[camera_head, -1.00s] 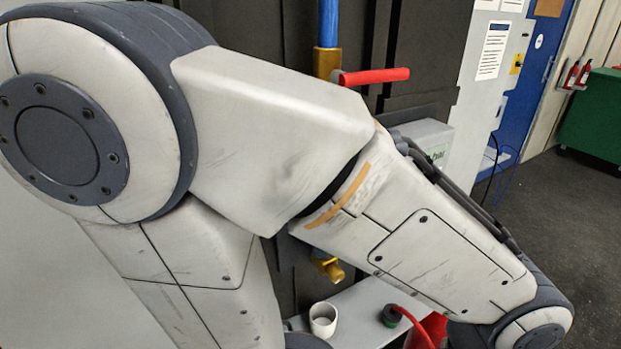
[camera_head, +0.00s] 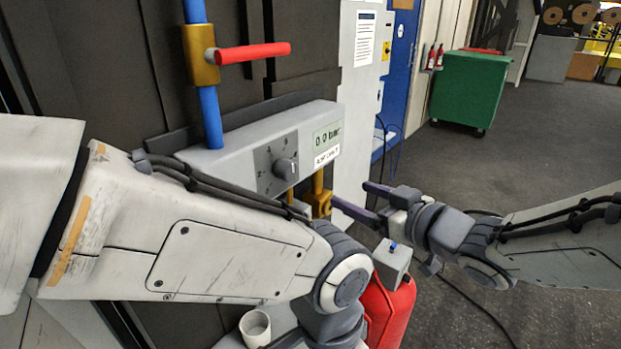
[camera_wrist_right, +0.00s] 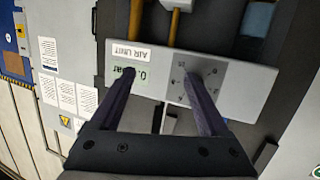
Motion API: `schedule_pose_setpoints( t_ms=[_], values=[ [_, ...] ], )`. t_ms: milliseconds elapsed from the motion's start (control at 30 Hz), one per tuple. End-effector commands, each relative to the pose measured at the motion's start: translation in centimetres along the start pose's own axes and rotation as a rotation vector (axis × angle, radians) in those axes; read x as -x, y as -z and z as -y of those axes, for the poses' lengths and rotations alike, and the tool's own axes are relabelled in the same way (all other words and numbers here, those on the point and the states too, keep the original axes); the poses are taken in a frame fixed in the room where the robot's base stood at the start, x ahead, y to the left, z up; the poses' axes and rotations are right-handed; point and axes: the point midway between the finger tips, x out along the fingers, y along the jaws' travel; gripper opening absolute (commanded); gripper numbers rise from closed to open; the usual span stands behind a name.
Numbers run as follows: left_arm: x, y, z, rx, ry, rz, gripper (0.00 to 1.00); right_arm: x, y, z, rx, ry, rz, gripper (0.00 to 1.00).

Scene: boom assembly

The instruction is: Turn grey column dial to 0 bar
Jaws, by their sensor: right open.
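The grey air unit box (camera_head: 225,157) is fixed to the dark panel. My right gripper (camera_head: 350,192) is open and empty, to the right of and below the box, apart from the dial. In the right wrist view, its fingers (camera_wrist_right: 159,75) spread in front of the box, and one partly covers the dial plate (camera_wrist_right: 198,80). My left arm crosses in front at lower left; its gripper is out of the picture.
A blue pipe (camera_head: 211,115) with a red lever (camera_head: 253,53) rises above the box. Below are a white cup (camera_head: 254,326) and a red container (camera_head: 390,312). A green bin (camera_head: 470,88) stands farther back; floor on the right is largely open.

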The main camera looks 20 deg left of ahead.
Motion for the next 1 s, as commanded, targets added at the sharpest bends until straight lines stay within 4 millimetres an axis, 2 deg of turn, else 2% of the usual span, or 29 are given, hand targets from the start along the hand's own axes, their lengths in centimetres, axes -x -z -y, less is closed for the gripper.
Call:
schedule_pose_setpoints(
  t_ms=[33, 200, 400, 567, 800, 1000],
  values=[
    [-0.6, 0.0, 0.0, 0.000, 0.000, 0.000, 0.50, -0.1, 0.2, 0.5, -0.002, 0.057, -0.053, 0.79],
    [-1.1, -0.1, 0.1, 0.000, 0.000, 0.000, 0.50, 0.6, 1.8, 2.9, -0.018, 0.236, -0.181, 0.79],
    [-0.9, -0.1, 0.1, 0.000, 0.000, 0.000, 0.50, 0.5, 2.7, 4.1, -0.029, 0.311, -0.224, 0.79],
    [-0.3, 0.0, 0.0, 0.000, 0.000, 0.000, 0.50, -1.7, 3.3, 5.0, -0.030, 0.315, -0.222, 0.79],
    [0.9, 0.1, -0.1, 0.000, 0.000, 0.000, 0.50, -5.9, 4.3, 6.3, -0.029, 0.313, -0.223, 0.79],
    [1.4, 0.1, -0.1, 0.000, 0.000, 0.000, 0.50, -8.0, 4.8, 6.9, -0.028, 0.309, -0.224, 0.79]
  ],
)
